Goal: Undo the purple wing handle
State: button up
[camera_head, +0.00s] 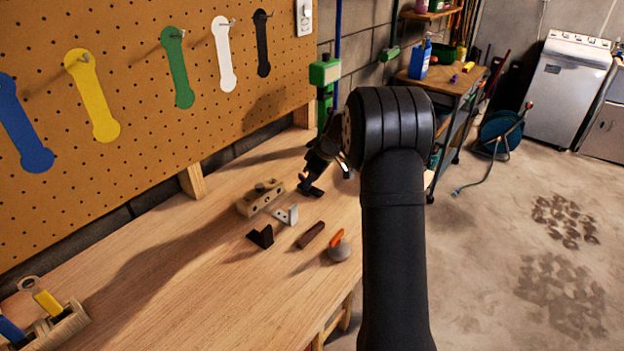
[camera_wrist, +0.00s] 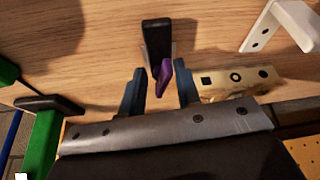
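The purple wing handle (camera_wrist: 164,76) shows in the wrist view beside a dark upright block or bracket (camera_wrist: 157,38) on the wooden bench. My gripper (camera_wrist: 160,82) is open, its two blue-grey fingers on either side of the handle. The handle lies nearer the right finger; I cannot tell whether they touch. A gap shows on its left. In the head view my gripper (camera_head: 309,178) is low over the bench behind my arm, above a small dark base (camera_head: 313,190). The purple handle cannot be made out there.
A wooden block with holes (camera_head: 259,199) stands close by, also beside the right finger in the wrist view (camera_wrist: 238,80). A white bracket (camera_head: 287,215), black bracket (camera_head: 261,236), brown bar (camera_head: 311,234) and grey piece with an orange top (camera_head: 339,248) lie nearer. Green clamps (camera_head: 325,72) stand behind.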

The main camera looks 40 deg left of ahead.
jog(key=v, duration=1.7)
jog(key=shift+r, duration=0.1)
jog(key=a+f+m, duration=0.1)
jog(key=a+f, duration=0.1)
jog(key=f, duration=0.3)
jog(key=s+a+f+m+t, duration=0.1)
jog(key=a+f+m, duration=0.1)
jog(key=f, duration=0.3)
jog(key=s+a+f+m, duration=0.1)
jog(key=a+f, duration=0.1)
jog(key=f, duration=0.3)
jog(key=shift+a+f+m+t, duration=0.15)
jog(key=shift+a+m+t, duration=0.15)
jog(key=shift+m+t, duration=0.1)
jog(key=shift+c, duration=0.4)
grip_shut()
